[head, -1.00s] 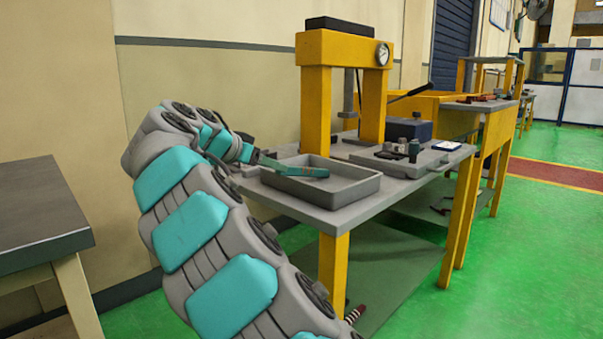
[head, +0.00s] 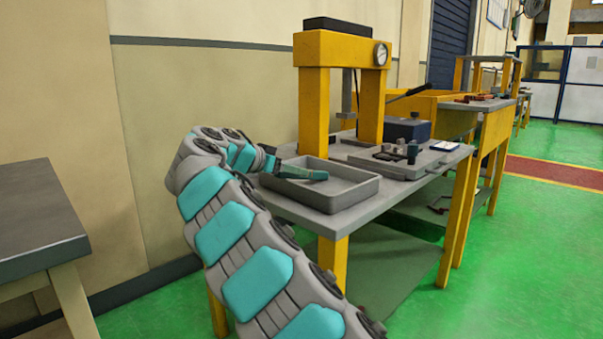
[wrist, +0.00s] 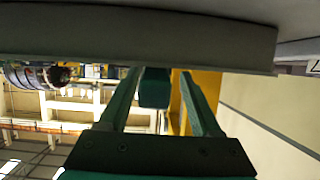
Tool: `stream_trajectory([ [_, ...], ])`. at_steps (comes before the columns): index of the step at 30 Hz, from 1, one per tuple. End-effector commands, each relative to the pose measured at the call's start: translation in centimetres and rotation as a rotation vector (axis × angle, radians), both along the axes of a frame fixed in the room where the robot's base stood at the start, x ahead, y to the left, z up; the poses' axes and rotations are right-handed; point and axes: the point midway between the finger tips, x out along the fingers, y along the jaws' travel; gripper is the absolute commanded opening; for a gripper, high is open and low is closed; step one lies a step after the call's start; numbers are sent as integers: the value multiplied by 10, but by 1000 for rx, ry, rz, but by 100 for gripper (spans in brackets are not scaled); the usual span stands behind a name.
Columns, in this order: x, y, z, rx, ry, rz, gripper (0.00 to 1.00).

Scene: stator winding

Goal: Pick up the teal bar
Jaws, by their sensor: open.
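The teal bar (head: 305,173) lies at the left side of the grey tray (head: 350,199), pointing rightward in the head view. My gripper (head: 277,166) is at the bar's left end, over the tray's left rim. In the wrist view my gripper (wrist: 158,78) is open, with a dark finger on each side. The bar's end (wrist: 154,92) shows between the fingers, with gaps visible on both sides. The tray (wrist: 140,40) fills the top of the wrist view. Contact between bar and fingers cannot be told from the head view.
The tray stands on a grey-topped bench (head: 338,224) with yellow legs. A yellow press (head: 313,110) rises behind it. A second tray (head: 405,167) with small parts is to the right. Another table (head: 40,215) is at the left. The green floor is clear at right.

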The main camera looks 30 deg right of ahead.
Motion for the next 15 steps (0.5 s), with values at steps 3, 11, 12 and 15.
stream_trajectory([
  [3, 5, -14, -7, 2, 1, 0, 65],
  [11, 6, -17, -8, 1, 0, 1, 65],
  [12, 6, -17, -8, 1, 0, 1, 60],
  [15, 6, -17, -8, 1, 1, 0, 49],
])
